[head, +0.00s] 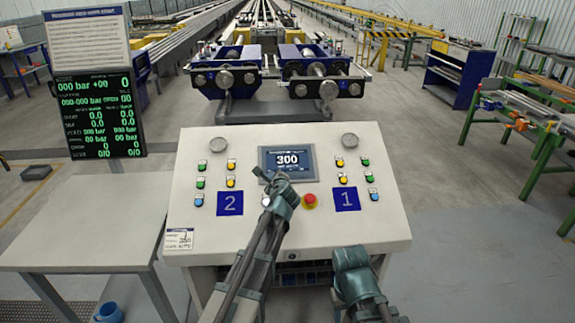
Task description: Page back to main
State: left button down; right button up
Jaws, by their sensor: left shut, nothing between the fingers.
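My left gripper (261,174) is shut and empty, at the lower left corner of the screen. I cannot tell whether its tip touches the screen. Its wrist hides part of the panel just below. My right arm's wrist shows low at the panel's front right edge; its fingers are not visible.
A red stop button (310,201) sits close right of my left wrist. Coloured buttons flank the screen above blue labels "2" (230,203) and "1" (346,199). A dark display (98,114) stands at left above a grey table (90,235).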

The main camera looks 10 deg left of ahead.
pick_arm(q)
jog(key=shift+w+f, duration=0.15)
jog(key=shift+f, duration=0.15)
jog(key=shift+r, duration=0.1)
jog(key=shift+s+d+r+p, duration=0.1)
jog(key=shift+s+r+p, duration=0.3)
jog(key=shift+r+p, duration=0.35)
jog(key=r+p, duration=0.1)
jog(key=s+r+p, duration=0.1)
jog(key=r+p, duration=0.1)
jog(key=s+r+p, duration=0.1)
jog(key=r+p, duration=0.1)
jog(key=shift+s+d+r, duration=0.2)
jog(key=shift+d, duration=0.1)
dwell(0.4)
dwell(0.6)
